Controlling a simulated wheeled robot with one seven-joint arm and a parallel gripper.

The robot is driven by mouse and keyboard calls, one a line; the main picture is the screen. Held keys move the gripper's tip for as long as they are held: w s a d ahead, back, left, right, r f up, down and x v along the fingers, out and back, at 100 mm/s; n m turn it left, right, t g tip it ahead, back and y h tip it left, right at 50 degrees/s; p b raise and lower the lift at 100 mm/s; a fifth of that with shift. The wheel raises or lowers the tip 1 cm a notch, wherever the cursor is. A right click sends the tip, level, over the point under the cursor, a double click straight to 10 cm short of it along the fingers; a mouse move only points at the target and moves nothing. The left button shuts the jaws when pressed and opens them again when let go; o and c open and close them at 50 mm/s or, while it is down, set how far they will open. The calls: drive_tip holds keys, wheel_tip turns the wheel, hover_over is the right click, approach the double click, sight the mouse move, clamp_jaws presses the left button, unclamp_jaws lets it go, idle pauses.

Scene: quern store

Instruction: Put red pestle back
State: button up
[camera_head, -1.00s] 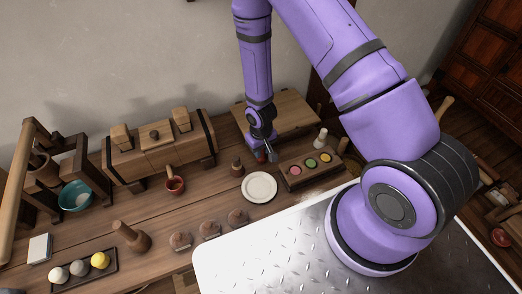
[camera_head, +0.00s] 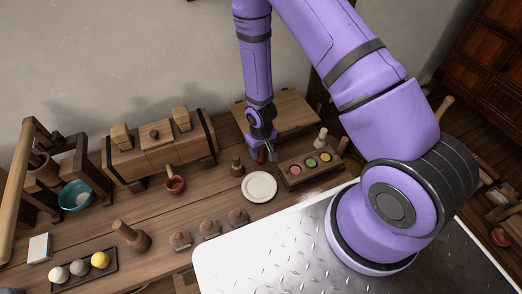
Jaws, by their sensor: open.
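My gripper is open and points down. Its fingers hide part of the red object, and I cannot tell whether they touch it. A small red mortar (camera_head: 176,188) with a light wooden handle sticking out stands farther left on the bench.
Wooden boxes (camera_head: 160,154) stand behind. A wooden board (camera_head: 290,110) lies behind my gripper.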

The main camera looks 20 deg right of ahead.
wheel_tip(320, 180, up, 12)
drive_tip(key=shift+f, duration=0.15)
idle(0.4)
drive_tip(key=s+d+r+m+t, duration=0.1)
drive_tip(key=d+r, duration=0.1)
drive_tip(key=r, duration=1.1)
drive_tip(key=s+d+r+t, duration=0.2)
drive_tip(key=r, duration=1.1)
drive_tip(key=s+d+r+t, duration=0.2)
drive_tip(key=s+d+r, duration=0.1)
drive_tip(key=s+r, duration=1.3)
drive_tip(key=shift+s+r+m, duration=0.15)
drive_tip(key=shift+s+m, duration=0.25)
drive_tip(key=shift+s, duration=0.65)
